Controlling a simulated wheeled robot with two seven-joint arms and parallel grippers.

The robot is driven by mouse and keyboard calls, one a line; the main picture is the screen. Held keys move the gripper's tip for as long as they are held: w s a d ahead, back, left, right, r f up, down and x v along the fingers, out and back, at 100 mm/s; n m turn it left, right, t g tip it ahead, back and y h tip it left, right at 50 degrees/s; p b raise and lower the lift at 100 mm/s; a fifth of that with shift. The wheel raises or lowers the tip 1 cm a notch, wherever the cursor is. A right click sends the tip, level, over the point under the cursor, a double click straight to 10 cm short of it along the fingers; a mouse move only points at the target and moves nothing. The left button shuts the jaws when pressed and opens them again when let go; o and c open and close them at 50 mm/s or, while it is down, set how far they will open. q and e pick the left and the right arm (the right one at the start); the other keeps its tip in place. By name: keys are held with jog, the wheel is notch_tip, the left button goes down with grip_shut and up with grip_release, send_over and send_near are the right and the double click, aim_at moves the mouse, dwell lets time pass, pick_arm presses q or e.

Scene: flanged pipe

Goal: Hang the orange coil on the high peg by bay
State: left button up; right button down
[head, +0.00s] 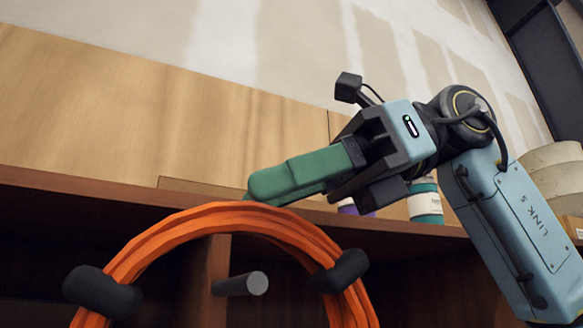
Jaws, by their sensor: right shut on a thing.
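The orange coil (215,218) is a thick ring of cable with black ties (103,292). Its upper arc shows; its bottom is cut off by the picture's lower edge. My right gripper (310,172) is above and right of the coil's top, shut on a green handle-like piece (290,180). The lower left end of that piece meets the coil's top. A grey round peg (246,284) juts from a wooden post and shows inside the ring, below its upper arc. I cannot tell whether the coil is around the peg or in front of it. My left gripper is out of view.
A wooden shelf (70,187) runs behind the coil, with dark bays below it. A teal and white tub (425,203) and a purple item stand on it behind my gripper. Pale round rolls (555,175) are at the right. A wood panel (120,110) backs the shelf.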

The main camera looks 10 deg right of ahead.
jog(key=shift+w+a, duration=0.2)
jog(key=shift+w, duration=0.55)
jog(key=shift+w+a+f, duration=0.2)
jog(key=shift+w+f, duration=0.3)
jog(key=shift+w, duration=0.05)
jog(key=c, duration=0.8)
grip_release()
jog(key=shift+f, duration=0.1)
jog(key=v, duration=1.3)
jog(key=shift+d, duration=0.2)
